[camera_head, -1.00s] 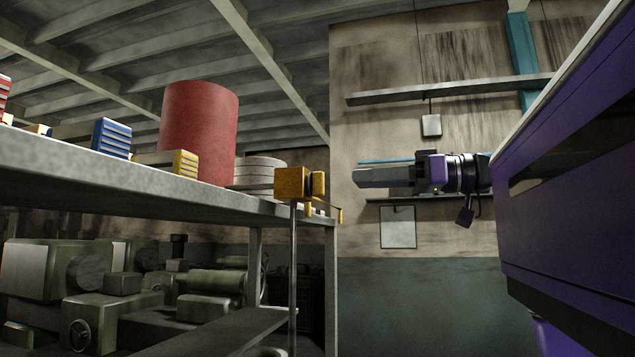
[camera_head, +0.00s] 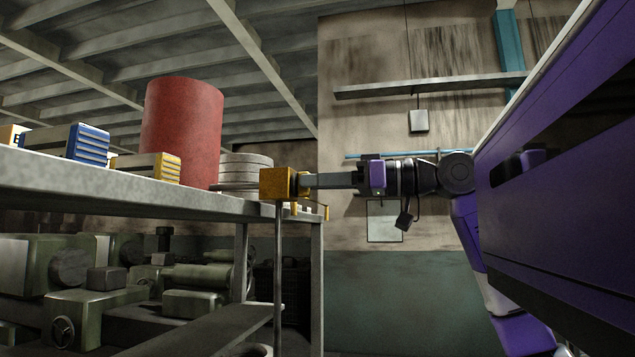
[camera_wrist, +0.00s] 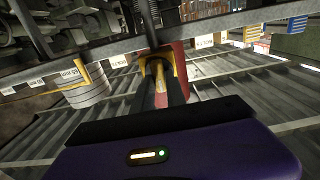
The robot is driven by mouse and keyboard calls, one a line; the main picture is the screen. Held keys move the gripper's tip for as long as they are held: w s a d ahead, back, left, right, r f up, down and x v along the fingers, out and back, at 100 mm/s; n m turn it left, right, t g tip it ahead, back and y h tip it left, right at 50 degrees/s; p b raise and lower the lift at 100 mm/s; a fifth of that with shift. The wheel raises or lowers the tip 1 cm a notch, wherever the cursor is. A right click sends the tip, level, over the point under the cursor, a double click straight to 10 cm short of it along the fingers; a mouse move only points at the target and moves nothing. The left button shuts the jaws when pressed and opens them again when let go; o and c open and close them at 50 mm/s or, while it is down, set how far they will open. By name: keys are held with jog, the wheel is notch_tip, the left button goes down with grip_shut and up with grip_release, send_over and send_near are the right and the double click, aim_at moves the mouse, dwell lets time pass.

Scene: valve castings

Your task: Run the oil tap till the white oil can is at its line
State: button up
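A yellow block with a short yellow knob (camera_head: 278,184), which looks like the oil tap, sits at the shelf's end on top of a thin upright pipe. My gripper (camera_head: 304,180) reaches level from the right, its tip at the knob side of the block. In the wrist view, the dark fingers (camera_wrist: 163,92) stand either side of a yellow piece of the tap (camera_wrist: 160,72). I cannot tell whether they press on it. No white oil can is clearly visible. A pale rounded edge (camera_head: 257,350) beneath the pipe is cut off by the frame, too little to identify.
The grey shelf (camera_head: 120,190) carries a red drum (camera_head: 182,130), a stack of grey discs (camera_head: 245,171), and blue and yellow boxes (camera_head: 88,144). Green machines (camera_head: 85,270) stand below and behind. A wall shelf (camera_head: 430,87) runs above my arm.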

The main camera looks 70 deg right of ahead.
grip_shut()
jog(key=shift+r, duration=0.1)
jog(key=shift+d+m+p, duration=0.1)
jog(key=shift+m+p, duration=0.4)
jog(key=shift+m, duration=1.2)
jog(key=o, duration=0.6)
grip_release()
jog(key=shift+s, duration=0.15)
jog(key=s+b, duration=0.2)
jog(key=s, duration=0.5)
jog(key=shift+s+d, duration=0.3)
